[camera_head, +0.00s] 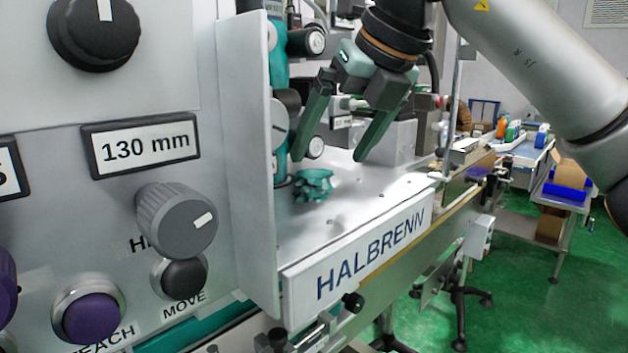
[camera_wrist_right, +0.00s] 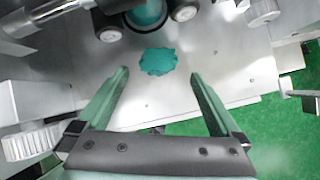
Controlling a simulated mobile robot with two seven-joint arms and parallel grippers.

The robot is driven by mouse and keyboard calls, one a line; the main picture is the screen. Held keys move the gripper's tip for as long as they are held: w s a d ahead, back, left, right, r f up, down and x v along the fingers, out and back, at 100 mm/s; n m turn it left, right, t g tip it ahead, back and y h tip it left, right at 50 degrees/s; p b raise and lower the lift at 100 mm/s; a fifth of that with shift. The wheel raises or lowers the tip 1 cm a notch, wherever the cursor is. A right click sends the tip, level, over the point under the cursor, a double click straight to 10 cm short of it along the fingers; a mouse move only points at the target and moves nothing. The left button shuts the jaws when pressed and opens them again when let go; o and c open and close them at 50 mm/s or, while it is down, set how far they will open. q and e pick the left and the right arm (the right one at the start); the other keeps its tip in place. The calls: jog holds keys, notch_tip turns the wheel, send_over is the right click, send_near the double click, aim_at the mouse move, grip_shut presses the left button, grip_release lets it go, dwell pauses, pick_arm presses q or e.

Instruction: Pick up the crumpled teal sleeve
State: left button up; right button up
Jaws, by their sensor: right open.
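The crumpled teal sleeve (camera_head: 313,184) lies on the white machine plate in the head view, close to the upright metal guard. In the right wrist view the sleeve (camera_wrist_right: 159,61) shows beyond the fingertips, roughly centred between them. My right gripper (camera_head: 328,158) is open and empty, its two green fingers spread and pointing down above the plate. In the wrist view the right gripper (camera_wrist_right: 159,72) shows the plate between its fingers, and the sleeve appears apart from both. My left gripper is not in view.
The upright metal guard (camera_head: 247,150) stands left of the sleeve. A teal column with rollers (camera_head: 305,42) rises behind it, also seen in the wrist view (camera_wrist_right: 147,14). The plate (camera_head: 350,205) is bare to the right. A control panel with knobs (camera_head: 177,219) fills the left.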

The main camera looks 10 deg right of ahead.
aim_at(318, 172)
jog(key=x, duration=0.5)
jog(key=shift+w+a+b, duration=0.2)
jog(key=shift+w+b, duration=0.05)
jog(key=shift+b, duration=0.1)
jog(key=shift+c, duration=0.4)
jog(key=c, duration=1.1)
jog(key=shift+c, duration=0.2)
jog(key=shift+r, duration=0.1)
